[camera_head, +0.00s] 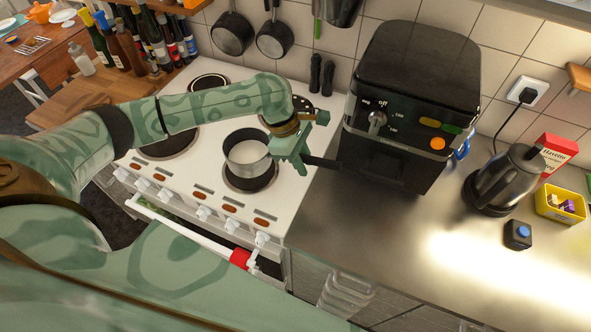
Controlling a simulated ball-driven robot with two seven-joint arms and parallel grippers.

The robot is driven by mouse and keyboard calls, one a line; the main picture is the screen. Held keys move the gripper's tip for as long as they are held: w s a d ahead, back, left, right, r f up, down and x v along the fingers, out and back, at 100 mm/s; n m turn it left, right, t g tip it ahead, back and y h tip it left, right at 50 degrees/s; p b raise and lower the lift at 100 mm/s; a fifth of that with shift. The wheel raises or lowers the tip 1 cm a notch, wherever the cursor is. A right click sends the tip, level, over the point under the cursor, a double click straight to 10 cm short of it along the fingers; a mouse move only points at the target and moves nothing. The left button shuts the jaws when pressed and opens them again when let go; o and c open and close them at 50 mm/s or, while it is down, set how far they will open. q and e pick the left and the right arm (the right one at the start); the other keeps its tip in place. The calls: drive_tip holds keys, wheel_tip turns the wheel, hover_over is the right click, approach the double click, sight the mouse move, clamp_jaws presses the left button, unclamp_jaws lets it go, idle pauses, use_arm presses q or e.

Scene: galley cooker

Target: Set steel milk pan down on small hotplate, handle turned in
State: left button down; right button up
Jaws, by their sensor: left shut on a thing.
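The steel milk pan (247,153) is upright at the front right of the white cooker, over a dark hotplate (251,184). The hotplate shows below the pan's near edge; I cannot tell whether the pan touches it or hangs just above. My left gripper (300,165) is shut on the pan's dark handle (324,163), to the right of the bowl. The handle points right, past the cooker's edge toward the worktop and the black air fryer. My right gripper is not in view.
The black air fryer (417,90) stands close right of the handle. Cooker knobs (203,212) and a white rail (185,233) line the front. A kettle (505,180) is farther right. The steel worktop (400,240) is clear in front. Bottles (130,45) stand at the back left.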

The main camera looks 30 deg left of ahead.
use_arm(q)
drive_tip(key=f+b, duration=0.1)
drive_tip(key=f, duration=0.1)
drive_tip(key=w+a+f+b, duration=0.1)
drive_tip(key=f, duration=0.2)
drive_tip(key=w+a+f+b, duration=0.1)
drive_tip(key=f, duration=0.1)
drive_tip(key=shift+w+a+f, duration=0.1)
drive_tip(key=shift+a+f, duration=0.15)
drive_tip(key=c, duration=1.3)
unclamp_jaws()
drive_tip(key=shift+o, duration=0.2)
drive_tip(key=p+v, duration=0.3)
drive_tip(key=v, duration=0.9)
drive_tip(key=shift+p, duration=0.35)
